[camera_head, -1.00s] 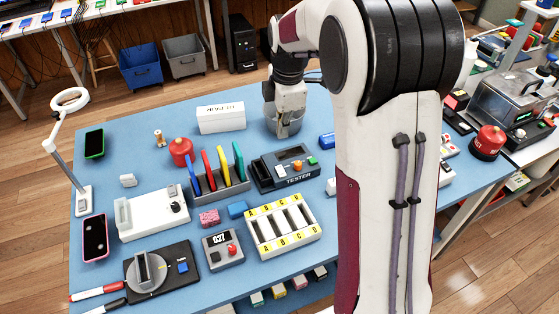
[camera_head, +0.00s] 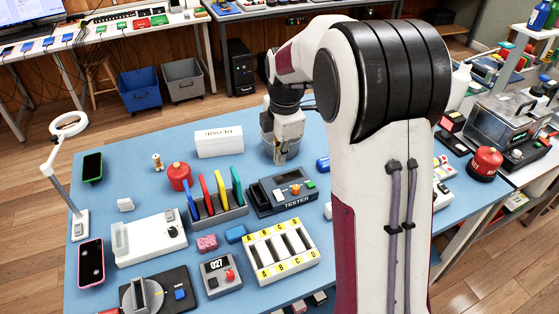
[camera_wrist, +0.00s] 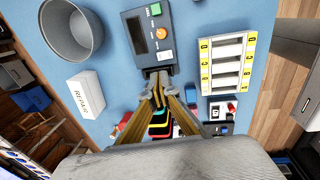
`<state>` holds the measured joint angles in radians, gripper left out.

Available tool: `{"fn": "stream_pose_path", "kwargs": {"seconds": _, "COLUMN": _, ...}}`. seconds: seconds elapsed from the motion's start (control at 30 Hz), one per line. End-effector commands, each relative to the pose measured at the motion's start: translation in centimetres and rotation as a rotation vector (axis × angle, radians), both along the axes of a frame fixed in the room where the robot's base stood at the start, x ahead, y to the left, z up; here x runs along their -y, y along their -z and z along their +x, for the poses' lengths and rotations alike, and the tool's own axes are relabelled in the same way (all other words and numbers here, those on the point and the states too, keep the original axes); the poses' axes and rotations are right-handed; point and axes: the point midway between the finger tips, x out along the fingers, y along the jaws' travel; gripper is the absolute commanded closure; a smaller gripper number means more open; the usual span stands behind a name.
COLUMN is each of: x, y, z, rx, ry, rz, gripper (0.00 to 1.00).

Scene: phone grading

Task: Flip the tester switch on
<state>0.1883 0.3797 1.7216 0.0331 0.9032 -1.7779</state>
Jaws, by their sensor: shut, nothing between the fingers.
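The tester (camera_head: 268,199) is a dark grey box with a screen, an orange knob (camera_head: 296,189) and a green button (camera_head: 310,185), lying mid-table. In the wrist view the tester (camera_wrist: 148,52) is at top centre, with the orange knob (camera_wrist: 161,33) and green button (camera_wrist: 156,9) on its face. My gripper (camera_head: 281,161) is shut and empty, pointing down close behind the tester in the head view. In the wrist view its fingertips (camera_wrist: 157,80) overlap the tester's near end. I cannot tell whether they touch it. Which part is the switch, and its setting, are unclear.
A rack of coloured boards (camera_head: 221,214) stands left of the tester. A white labelled box (camera_head: 219,142) is behind it. A grey bin (camera_wrist: 71,29) is beside the tester in the wrist view. A lettered tray (camera_head: 270,232) lies in front. My arm hides the table's right part.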

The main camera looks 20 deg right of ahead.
Motion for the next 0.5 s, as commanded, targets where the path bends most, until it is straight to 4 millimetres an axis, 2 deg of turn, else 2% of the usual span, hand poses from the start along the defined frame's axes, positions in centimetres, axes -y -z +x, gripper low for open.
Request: {"fn": "stream_pose_path", "kwargs": {"seconds": 0.5, "x": 0.0, "y": 6.5, "z": 0.8, "rx": -0.004, "ry": 0.000, "rz": 0.001, "gripper": 1.00}}
